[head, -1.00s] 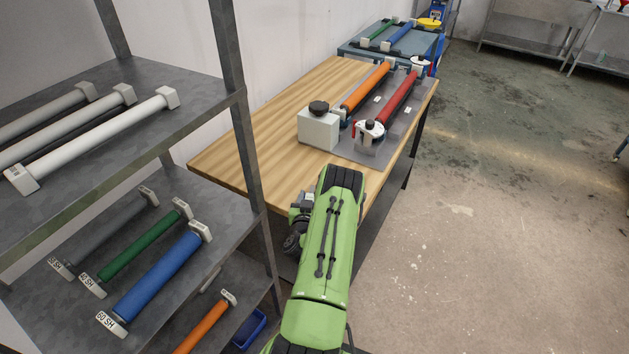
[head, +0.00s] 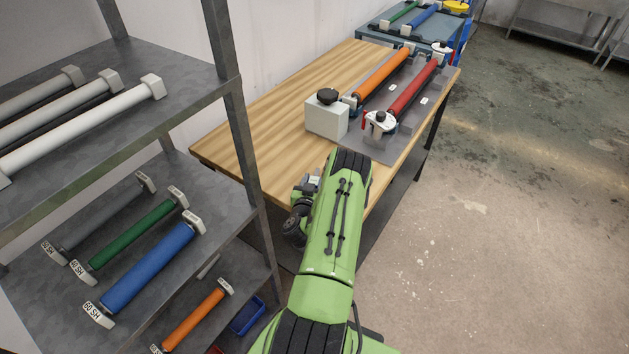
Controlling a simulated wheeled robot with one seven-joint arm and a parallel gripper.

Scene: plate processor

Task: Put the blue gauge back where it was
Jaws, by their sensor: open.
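I cannot pick out anything that is clearly a blue gauge. Blue things in view are a blue roller (head: 148,268) with pale end blocks on the middle shelf of the left rack, a second blue roller (head: 416,20) on the far trolley, and a small blue bin (head: 247,316) low behind the rack. My green arm rises from the bottom centre beside the wooden table's near end, with grey and dark wrist parts showing at its left. My gripper's fingers are hidden, and nothing held can be seen.
The grey rack (head: 232,120) stands close on the left, with white, grey, green and orange rollers. The wooden table (head: 265,105) bears a pale box (head: 326,120) with a black knob, an orange roller (head: 381,75) and a red roller (head: 412,90). The floor at right is clear.

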